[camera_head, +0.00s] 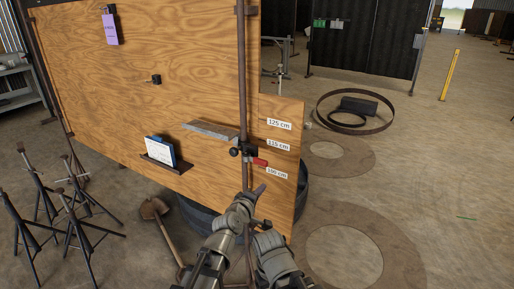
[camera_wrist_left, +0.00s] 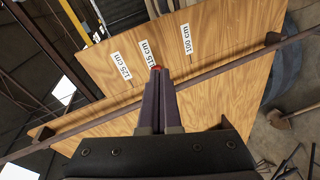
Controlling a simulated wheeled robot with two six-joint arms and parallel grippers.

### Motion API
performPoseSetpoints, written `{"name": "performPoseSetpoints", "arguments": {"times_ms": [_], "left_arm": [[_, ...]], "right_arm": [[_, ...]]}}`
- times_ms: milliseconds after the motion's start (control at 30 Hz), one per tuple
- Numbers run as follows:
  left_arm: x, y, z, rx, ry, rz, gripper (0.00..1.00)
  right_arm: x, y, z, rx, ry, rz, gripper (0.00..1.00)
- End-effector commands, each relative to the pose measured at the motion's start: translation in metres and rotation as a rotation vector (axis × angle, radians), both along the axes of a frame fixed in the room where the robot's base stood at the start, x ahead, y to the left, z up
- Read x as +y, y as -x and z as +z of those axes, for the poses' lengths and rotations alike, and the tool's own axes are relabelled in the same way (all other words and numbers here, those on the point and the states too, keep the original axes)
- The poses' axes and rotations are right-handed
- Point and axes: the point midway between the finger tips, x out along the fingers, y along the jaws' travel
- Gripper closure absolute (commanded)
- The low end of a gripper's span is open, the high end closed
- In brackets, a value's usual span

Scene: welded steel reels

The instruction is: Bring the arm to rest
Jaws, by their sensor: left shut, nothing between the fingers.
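My left gripper (camera_head: 261,188) is in front of the lower right part of the plywood board in the head view. Its dark fingers are shut together with nothing between them, as the left wrist view (camera_wrist_left: 157,78) also shows. A clamp with a red handle (camera_head: 259,162) sits on the upright steel pipe (camera_head: 242,70), just above the fingertips in the picture. A bit of red (camera_wrist_left: 156,68) shows at the fingertips in the left wrist view; I cannot tell whether they touch. My right gripper is not in view.
The plywood board (camera_head: 150,75) carries height labels, a grey shelf (camera_head: 210,131) and a white-and-blue card (camera_head: 160,152). Black stands (camera_head: 70,215) and a shovel (camera_head: 155,210) are at the lower left. Steel hoops (camera_head: 380,128) lie on the floor to the right, with open floor around them.

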Motion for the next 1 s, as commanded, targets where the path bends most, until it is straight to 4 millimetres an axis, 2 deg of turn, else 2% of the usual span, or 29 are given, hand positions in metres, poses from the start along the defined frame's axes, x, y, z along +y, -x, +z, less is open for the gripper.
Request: {"name": "performPoseSetpoints", "arguments": {"times_ms": [133, 200, 300, 400, 600, 833, 867, 1000], "left_arm": [[0.027, 0.028, -0.054, 0.133, -0.324, -0.148, 1.00], [0.048, 0.048, -0.084, 0.223, -0.495, -0.237, 1.00], [0.080, 0.078, -0.117, 0.348, -0.688, -0.350, 1.00], [0.108, 0.104, -0.138, 0.454, -0.817, -0.439, 1.00], [0.154, 0.151, -0.161, 0.634, -0.980, -0.579, 1.00], [0.199, 0.201, -0.171, 0.827, -1.088, -0.717, 1.00], [0.197, 0.204, -0.171, 0.836, -1.099, -0.736, 1.00], [0.167, 0.213, -0.171, 0.822, -1.144, -0.800, 1.00]], "right_arm": [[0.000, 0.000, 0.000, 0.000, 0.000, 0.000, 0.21], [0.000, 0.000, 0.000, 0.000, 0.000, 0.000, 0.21], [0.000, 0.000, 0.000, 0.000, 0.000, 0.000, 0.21], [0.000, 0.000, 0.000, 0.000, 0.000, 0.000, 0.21], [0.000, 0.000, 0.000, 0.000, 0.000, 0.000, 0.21], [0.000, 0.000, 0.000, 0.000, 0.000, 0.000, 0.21], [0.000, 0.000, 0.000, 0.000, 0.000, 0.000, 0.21], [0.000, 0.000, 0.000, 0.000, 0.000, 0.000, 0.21]]}}
